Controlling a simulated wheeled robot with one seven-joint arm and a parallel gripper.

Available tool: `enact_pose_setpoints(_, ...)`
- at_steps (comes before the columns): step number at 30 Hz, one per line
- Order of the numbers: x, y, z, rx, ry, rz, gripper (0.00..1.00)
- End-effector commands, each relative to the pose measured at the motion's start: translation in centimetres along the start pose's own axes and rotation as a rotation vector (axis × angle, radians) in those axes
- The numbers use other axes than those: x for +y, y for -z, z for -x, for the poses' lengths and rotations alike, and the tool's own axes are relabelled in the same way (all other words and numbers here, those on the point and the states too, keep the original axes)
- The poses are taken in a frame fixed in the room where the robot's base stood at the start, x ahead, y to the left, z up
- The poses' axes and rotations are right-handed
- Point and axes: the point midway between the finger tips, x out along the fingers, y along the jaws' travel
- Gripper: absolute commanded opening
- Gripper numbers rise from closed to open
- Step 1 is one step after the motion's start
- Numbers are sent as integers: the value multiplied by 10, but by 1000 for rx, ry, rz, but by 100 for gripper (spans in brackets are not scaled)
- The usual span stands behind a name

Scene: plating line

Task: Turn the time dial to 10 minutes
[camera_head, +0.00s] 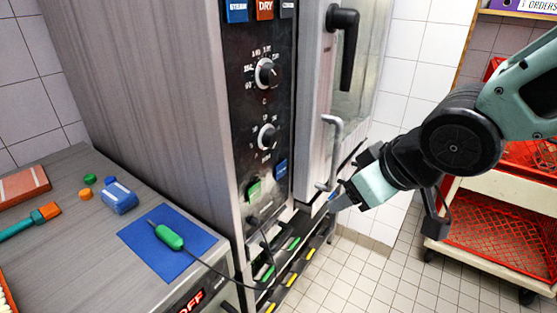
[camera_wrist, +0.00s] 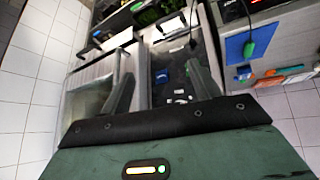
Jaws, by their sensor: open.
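The oven's black control panel (camera_head: 258,110) faces me and carries two round dials. The upper dial (camera_head: 266,73) has a scale marked with a C below it. The lower dial (camera_head: 267,137) has a ring of small marks and looks like the time dial; its marks and pointer setting are too small to read surely. My gripper (camera_head: 336,203) is low and to the right of the panel, in front of the oven door's lower part, apart from both dials. In the wrist view, my gripper (camera_wrist: 162,82) has its two fingers spread with nothing between them.
The oven door has a black handle (camera_head: 345,45) and a grey lever (camera_head: 332,150) near my gripper. A counter (camera_head: 75,235) at left holds a blue mat (camera_head: 160,262) with a green corded probe (camera_head: 168,236). A cart with red crates (camera_head: 495,215) stands right. Tiled floor lies between.

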Motion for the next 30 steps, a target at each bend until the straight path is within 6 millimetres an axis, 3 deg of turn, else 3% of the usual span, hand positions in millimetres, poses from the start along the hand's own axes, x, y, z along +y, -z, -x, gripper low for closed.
enact_pose_setpoints(1,14,2,-25,96,-12,-8,62)
enact_pose_setpoints(8,53,41,-51,548,53,19,62)
enact_pose_setpoints(12,59,44,-46,762,162,48,62)
enact_pose_setpoints(18,56,38,-31,928,305,78,62)
enact_pose_setpoints(30,50,52,-24,965,358,83,62)
